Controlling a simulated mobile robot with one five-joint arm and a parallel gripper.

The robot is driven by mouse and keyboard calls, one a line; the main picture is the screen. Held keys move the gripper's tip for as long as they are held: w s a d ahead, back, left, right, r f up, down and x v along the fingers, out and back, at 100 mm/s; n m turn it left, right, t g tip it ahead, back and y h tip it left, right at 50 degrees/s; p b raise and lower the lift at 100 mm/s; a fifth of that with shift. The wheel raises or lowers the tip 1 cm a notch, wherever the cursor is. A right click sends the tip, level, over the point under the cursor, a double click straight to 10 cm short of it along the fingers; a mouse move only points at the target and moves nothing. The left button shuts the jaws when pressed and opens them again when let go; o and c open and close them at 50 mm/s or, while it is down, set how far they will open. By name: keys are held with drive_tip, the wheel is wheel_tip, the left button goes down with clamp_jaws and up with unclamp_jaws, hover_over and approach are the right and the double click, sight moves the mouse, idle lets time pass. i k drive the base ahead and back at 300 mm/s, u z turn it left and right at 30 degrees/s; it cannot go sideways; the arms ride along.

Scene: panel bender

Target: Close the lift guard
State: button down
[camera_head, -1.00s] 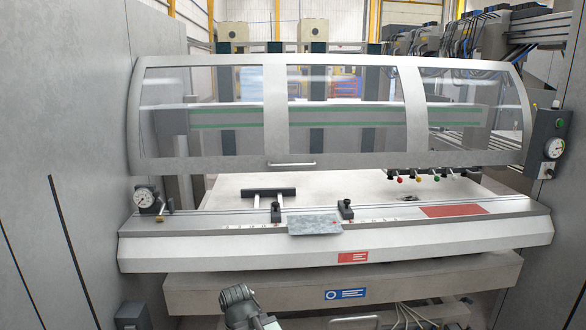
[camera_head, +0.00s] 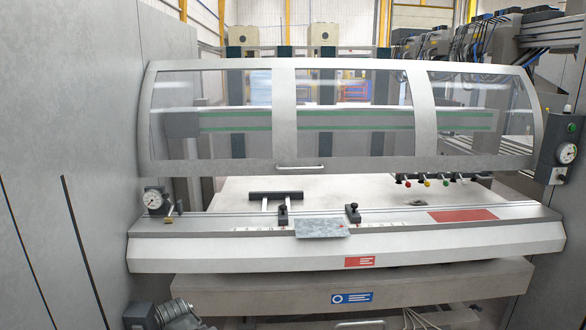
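The lift guard (camera_head: 345,157) is a curved grey frame with three clear panes. It is raised, with an open gap between its lower edge and the machine's front ledge (camera_head: 345,246). Its handle (camera_head: 300,166) is a thin light bar at the middle of the lower edge. Part of my arm shows at the bottom left, well below and left of the handle. My gripper's fingers cannot be made out, and nothing of mine touches the guard.
A metal sheet (camera_head: 321,228) lies on the ledge, beside black clamps (camera_head: 353,213). A dial gauge (camera_head: 154,199) stands at the ledge's left end. A control box (camera_head: 562,140) is at the right. A grey wall (camera_head: 70,130) closes the left side.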

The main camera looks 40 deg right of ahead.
sight(284, 161)
drive_tip(key=i, duration=0.9)
drive_tip(key=z, duration=0.05)
